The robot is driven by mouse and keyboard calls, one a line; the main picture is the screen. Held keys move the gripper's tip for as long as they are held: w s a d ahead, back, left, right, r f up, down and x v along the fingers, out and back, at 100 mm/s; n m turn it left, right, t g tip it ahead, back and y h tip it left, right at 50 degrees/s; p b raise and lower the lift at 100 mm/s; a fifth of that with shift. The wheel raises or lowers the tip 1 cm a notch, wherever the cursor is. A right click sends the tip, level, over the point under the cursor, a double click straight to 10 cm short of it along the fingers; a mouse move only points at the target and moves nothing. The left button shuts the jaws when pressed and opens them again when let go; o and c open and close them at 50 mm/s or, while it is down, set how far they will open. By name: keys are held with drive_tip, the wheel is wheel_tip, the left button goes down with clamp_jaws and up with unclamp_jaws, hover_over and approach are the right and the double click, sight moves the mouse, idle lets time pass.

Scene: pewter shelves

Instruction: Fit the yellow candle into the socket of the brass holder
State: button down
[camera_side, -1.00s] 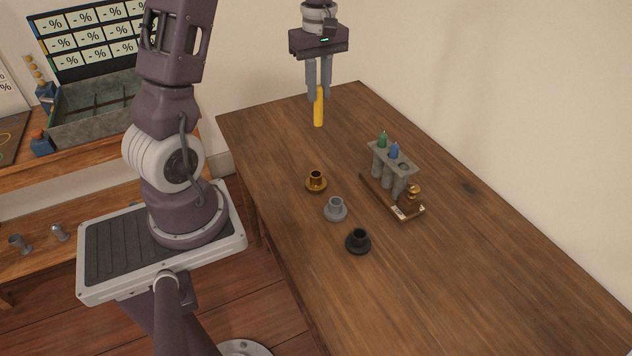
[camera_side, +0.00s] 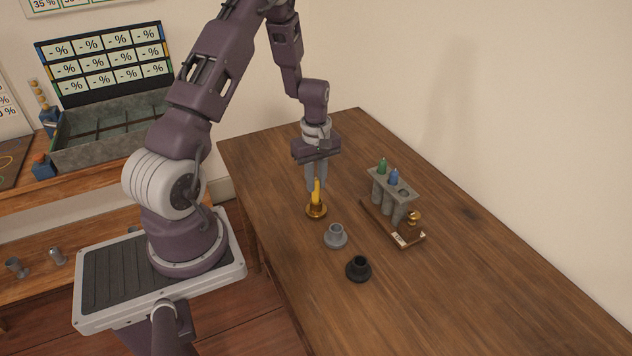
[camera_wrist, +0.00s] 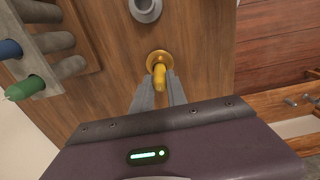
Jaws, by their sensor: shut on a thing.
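The yellow candle (camera_side: 317,188) stands upright over the brass holder (camera_side: 316,211) in the side view. Its lower end is at the holder's socket and seems to be inside; how deep it sits is hidden. My gripper (camera_side: 317,189) is shut on the candle, with its fingertips just above the holder. In the wrist view, my gripper's fingers (camera_wrist: 160,78) flank the candle (camera_wrist: 160,77), and the round brass holder (camera_wrist: 158,56) shows beyond it, largely covered at the socket.
A grey holder (camera_side: 335,237) and a black holder (camera_side: 358,269) stand nearby, both empty. To the right, a grey rack (camera_side: 381,197) holds a green and a blue candle, beside a small brass piece (camera_side: 413,220) on a wooden base. The table's right side is clear.

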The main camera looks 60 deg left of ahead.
drive_tip(key=shift+f, duration=0.2)
drive_tip(key=c, duration=1.3)
unclamp_jaws()
wheel_tip(320, 180, up, 12)
drive_tip(key=s+d+r+m+t, duration=0.2)
drive_tip(key=d+r+m, duration=0.4)
drive_tip(key=d+r, duration=0.5)
drive_tip(key=s+d+r+m+t, duration=0.1)
drive_tip(key=s+d+r+m, duration=0.1)
drive_tip(key=s+d+m, duration=0.2)
drive_tip(key=s+d+r+m+t, duration=0.1)
drive_tip(key=s+d+r+m, duration=0.1)
drive_tip(key=s, duration=0.4)
drive_tip(key=s+d+r+m+t, duration=0.1)
drive_tip(key=s+d+r+m, duration=0.1)
drive_tip(key=s+d+m, duration=0.3)
drive_tip(key=shift+s+d+r+m+t, duration=0.2)
drive_tip(key=shift+d+m+t, duration=0.15)
drive_tip(key=shift+m, duration=0.15)
